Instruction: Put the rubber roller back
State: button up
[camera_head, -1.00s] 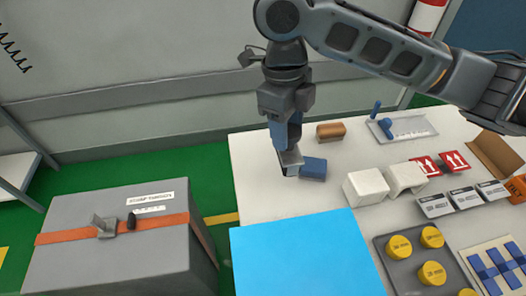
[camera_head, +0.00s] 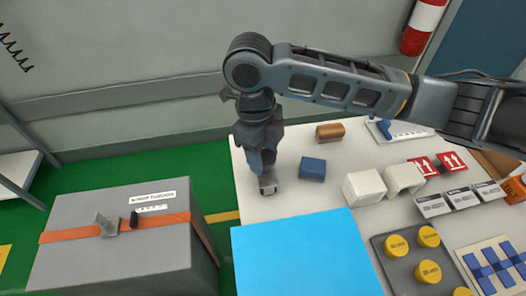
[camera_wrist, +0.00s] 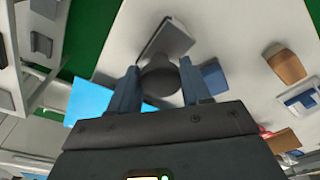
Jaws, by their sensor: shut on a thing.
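My gripper (camera_head: 268,172) is shut on a grey tool (camera_wrist: 160,76). In the wrist view, the tool's dark rounded part is between my two fingers, with a pale grey flat part (camera_wrist: 172,38) beyond it. I cannot tell for sure that it is the rubber roller. In the head view, the tool is mostly hidden by my gripper, low over the white table (camera_head: 262,207) near its left edge. I cannot tell whether it touches the table. A pale tray (camera_head: 412,132) with a blue item (camera_head: 384,127) lies at the back, partly behind my arm.
A blue block (camera_head: 313,168) lies just right of my gripper, with a brown block (camera_head: 330,131) behind it. White blocks (camera_head: 363,187), a bright blue sheet (camera_head: 300,255) and a tray of yellow discs (camera_head: 428,272) lie nearer. A grey strapped case (camera_head: 110,255) stands left.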

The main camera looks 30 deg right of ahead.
jog(key=shift+f, duration=0.15)
jog(key=o, duration=1)
jog(key=r, duration=0.4)
jog(key=w+r, duration=0.1)
jog(key=r, duration=0.7)
jog(key=shift+w+a+r+b, duration=0.15)
jog(key=shift+a+b, duration=0.1)
jog(key=shift+b, duration=0.15)
